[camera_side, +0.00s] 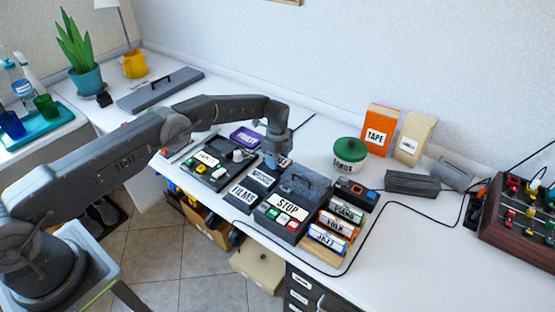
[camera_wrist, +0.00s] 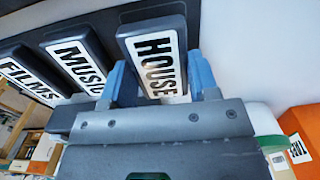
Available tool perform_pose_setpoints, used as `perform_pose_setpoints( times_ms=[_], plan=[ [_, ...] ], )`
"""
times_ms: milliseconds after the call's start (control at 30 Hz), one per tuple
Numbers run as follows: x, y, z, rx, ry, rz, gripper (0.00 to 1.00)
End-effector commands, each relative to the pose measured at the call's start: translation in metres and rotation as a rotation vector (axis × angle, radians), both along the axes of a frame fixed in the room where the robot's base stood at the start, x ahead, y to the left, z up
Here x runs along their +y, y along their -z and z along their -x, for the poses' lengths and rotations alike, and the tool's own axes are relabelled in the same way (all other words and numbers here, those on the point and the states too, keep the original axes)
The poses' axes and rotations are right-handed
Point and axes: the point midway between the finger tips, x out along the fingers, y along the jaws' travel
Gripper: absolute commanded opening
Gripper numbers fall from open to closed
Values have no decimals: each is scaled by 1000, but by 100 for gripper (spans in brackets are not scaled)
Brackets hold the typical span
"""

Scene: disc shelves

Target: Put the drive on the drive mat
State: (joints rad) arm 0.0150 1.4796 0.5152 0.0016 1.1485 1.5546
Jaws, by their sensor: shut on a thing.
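My gripper (camera_side: 273,158) reaches down over the back end of a row of dark labelled blocks in the side view. In the wrist view its blue fingers (camera_wrist: 159,82) are on both sides of a dark block marked HOUSE (camera_wrist: 152,55), shut on it. That block, mostly hidden by the gripper in the side view, shows there as a small label (camera_side: 286,162). The MUSIC block (camera_wrist: 75,62) and FILMS block (camera_wrist: 22,78) stand beside it. A flat purple piece with a pale label (camera_side: 246,137) lies behind the row; I cannot tell whether it is the drive mat.
A dark STOP machine (camera_side: 284,211) stands right of the row, and a dark panel with buttons (camera_side: 208,160) is left. A black cable crosses the white desk.

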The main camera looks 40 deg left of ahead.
Motion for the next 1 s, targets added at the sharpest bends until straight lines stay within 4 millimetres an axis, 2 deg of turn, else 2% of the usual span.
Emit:
perform_pose_setpoints(
  times_ms=[100, 500, 533, 767, 1000],
  plan=[
    [0, 10, 0, -2, 0, 0, 27],
    [0, 14, -1, -3, 0, 0, 27],
    [0, 14, 0, -2, 0, 0, 58],
    [0, 14, 0, -2, 0, 0, 80],
    [0, 13, 0, -2, 0, 0, 80]
  ],
)
